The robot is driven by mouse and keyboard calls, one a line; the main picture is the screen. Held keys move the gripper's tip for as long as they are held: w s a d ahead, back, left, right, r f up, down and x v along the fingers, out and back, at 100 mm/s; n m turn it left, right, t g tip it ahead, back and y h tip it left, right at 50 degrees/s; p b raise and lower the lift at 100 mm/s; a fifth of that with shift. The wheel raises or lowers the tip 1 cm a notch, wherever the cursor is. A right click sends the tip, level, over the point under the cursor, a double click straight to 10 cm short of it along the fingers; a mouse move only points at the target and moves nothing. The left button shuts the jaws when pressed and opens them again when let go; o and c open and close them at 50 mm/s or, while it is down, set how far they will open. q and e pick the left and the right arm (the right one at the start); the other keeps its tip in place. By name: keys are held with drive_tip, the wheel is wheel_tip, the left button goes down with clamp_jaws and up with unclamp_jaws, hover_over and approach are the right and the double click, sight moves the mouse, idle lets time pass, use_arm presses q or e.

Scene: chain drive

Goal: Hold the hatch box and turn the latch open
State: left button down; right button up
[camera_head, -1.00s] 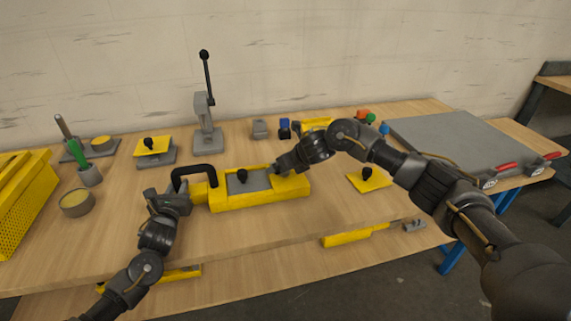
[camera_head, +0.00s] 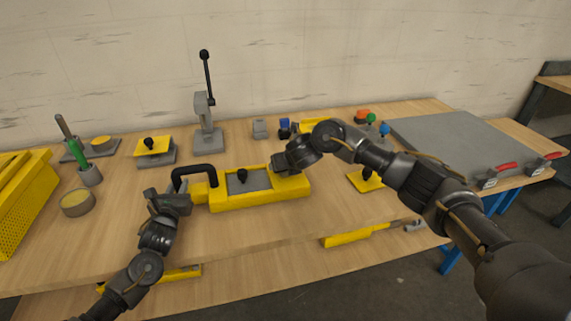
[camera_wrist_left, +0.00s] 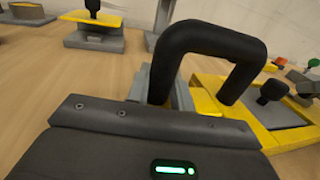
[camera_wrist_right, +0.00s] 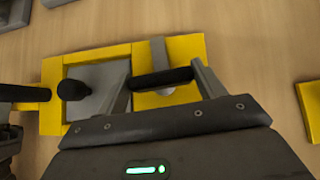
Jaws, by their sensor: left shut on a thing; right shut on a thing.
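The yellow hatch box (camera_head: 262,199) lies in the middle of the table, with a grey lid (camera_head: 248,182) and black knob on top. A black bent handle (camera_head: 196,168) stands at its left end. My left gripper (camera_head: 182,198) is shut on this handle; its loop rises above the fingers in the left wrist view (camera_wrist_left: 222,42). My right gripper (camera_head: 279,165) is at the box's right end and hides the latch in the head view. In the right wrist view its fingers (camera_wrist_right: 164,82) are shut on the latch's black grip (camera_wrist_right: 160,79). A grey latch bar (camera_wrist_right: 158,50) reaches the box's edge.
A lever press (camera_head: 207,135) and a knobbed yellow plate (camera_head: 153,147) stand behind. A yellow perforated bin (camera_head: 27,210) is at far left. Another yellow plate (camera_head: 368,180) lies right of the box. A large grey panel (camera_head: 455,140) covers the right side.

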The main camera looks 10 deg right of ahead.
drive_tip(key=shift+m+h, duration=0.6)
drive_tip(key=shift+m, duration=0.1)
drive_tip(key=o, duration=1.4)
drive_tip(key=shift+v, duration=5.95)
